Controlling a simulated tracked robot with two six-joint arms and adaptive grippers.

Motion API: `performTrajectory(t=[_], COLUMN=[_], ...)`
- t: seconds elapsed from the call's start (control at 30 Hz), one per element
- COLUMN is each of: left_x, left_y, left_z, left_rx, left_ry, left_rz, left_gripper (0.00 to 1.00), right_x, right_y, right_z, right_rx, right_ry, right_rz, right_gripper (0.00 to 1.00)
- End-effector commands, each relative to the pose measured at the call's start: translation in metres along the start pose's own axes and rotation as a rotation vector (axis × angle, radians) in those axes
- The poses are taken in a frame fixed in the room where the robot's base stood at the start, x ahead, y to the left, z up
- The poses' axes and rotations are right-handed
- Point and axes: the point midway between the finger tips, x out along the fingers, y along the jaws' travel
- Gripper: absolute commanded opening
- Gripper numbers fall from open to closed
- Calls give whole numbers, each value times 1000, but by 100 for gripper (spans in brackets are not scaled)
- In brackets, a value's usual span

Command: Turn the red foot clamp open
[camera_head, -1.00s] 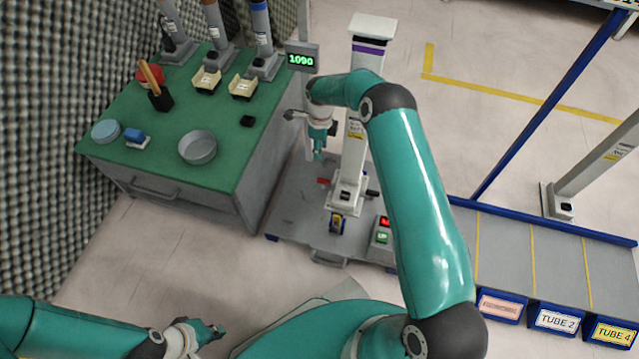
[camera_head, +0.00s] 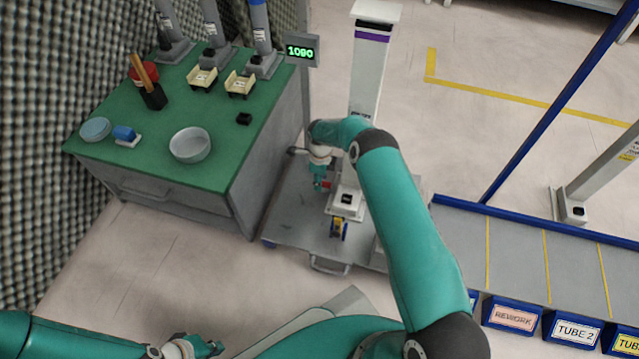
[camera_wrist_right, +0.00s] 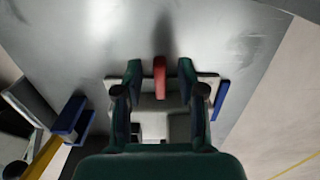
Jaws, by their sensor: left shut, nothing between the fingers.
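The red foot clamp (camera_wrist_right: 160,78) is a small red lever at the foot of the white post (camera_head: 366,80). In the right wrist view it lies between the two fingers of my right gripper (camera_wrist_right: 160,68), which are open with a gap on each side of it. In the head view the right gripper (camera_head: 319,186) is low beside the post, and a bit of the clamp (camera_head: 327,184) shows just right of its fingertips. My left gripper (camera_head: 208,347) is shut and empty at the bottom, far from the post.
The post stands on a grey base plate (camera_head: 290,215) with a handle. A green-topped bench (camera_head: 215,125) with a bowl (camera_head: 190,145) and other items is to the left. A blue-edged rack (camera_head: 515,255) with labelled bins is to the right. Open floor lies in front.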

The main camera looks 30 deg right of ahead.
Motion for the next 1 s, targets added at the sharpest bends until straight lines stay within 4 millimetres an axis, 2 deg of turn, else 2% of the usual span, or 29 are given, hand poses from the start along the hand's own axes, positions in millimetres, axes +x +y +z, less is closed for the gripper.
performTrajectory(t=[0.33,0.57,0.7,1.0], left_x=[1,1,1,1], left_y=[0,0,-1,0], left_z=[0,0,-1,0], left_rx=[0,0,-3,0], left_ry=[0,0,2,0], left_rz=[0,0,0,0], left_gripper=[0,0,0,0], right_x=[3,3,3,3], right_y=[0,0,5,2], right_z=[0,-1,4,0], right_rx=[1,1,-2,-31], right_ry=[0,0,0,0], right_rz=[0,0,1,4], right_gripper=[40,1,0,0])
